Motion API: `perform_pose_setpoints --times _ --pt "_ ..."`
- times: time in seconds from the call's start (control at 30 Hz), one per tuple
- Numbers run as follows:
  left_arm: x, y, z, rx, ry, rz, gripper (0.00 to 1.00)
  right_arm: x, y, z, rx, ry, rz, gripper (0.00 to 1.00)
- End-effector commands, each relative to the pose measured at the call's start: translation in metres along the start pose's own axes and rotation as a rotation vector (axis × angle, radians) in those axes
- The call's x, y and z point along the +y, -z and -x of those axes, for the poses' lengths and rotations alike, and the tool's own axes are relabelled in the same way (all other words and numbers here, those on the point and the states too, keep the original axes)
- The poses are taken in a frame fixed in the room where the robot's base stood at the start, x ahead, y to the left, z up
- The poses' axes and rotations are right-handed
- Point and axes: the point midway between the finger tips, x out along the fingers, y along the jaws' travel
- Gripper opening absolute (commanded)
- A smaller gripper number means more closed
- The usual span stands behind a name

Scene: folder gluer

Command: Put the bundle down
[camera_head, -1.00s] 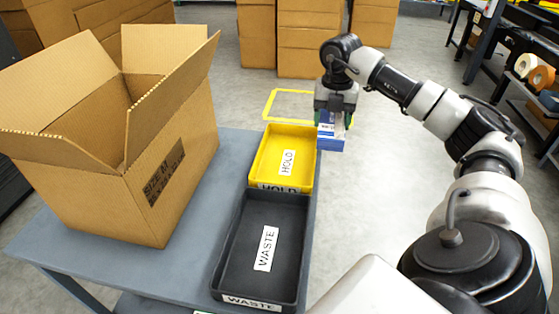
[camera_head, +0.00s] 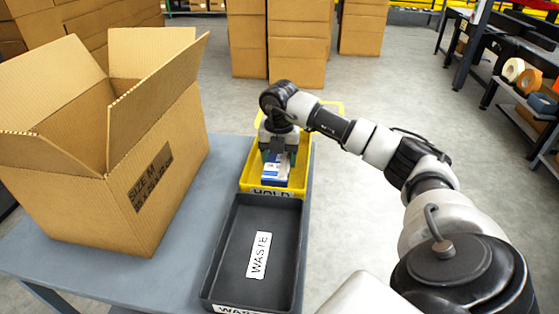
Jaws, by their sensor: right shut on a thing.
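The bundle (camera_head: 274,174), blue and white, is in my right gripper (camera_head: 275,158). The gripper points down and is shut on it. The bundle is over or inside the yellow HOLD tray (camera_head: 247,180); I cannot tell whether it touches the tray floor. The gripper and wrist hide the bundle's upper part and much of the tray. My left gripper does not show.
The black WASTE tray (camera_head: 223,250) stands empty in front of the HOLD tray on the grey table (camera_head: 192,215). A large open SIZE M carton (camera_head: 110,200) stands at the left. Stacked cartons (camera_head: 298,40) and shelves lie beyond open floor.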

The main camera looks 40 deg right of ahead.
Motion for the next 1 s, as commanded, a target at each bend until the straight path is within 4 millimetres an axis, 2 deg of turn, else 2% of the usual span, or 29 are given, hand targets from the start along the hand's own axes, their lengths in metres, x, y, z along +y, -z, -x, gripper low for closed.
perform_pose_setpoints --times 0.43,0.47,0.6,0.87,1.0 --pt "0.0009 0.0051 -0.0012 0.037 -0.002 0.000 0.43 0.0001 -0.0001 -0.0059 0.000 -0.001 0.000 0.36" --pt "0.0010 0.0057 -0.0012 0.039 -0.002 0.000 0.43 0.0000 -0.0001 -0.0059 0.000 -0.001 0.001 0.67" --pt "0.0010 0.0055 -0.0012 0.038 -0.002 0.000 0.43 0.0001 -0.0001 -0.0057 0.000 -0.001 0.001 0.88" --pt "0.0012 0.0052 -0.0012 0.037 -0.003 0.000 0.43 0.0001 -0.0001 -0.0052 0.000 -0.001 0.001 0.89" --pt "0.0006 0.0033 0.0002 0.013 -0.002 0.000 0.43 0.0002 -0.0002 0.0018 -0.001 -0.002 0.001 0.89"
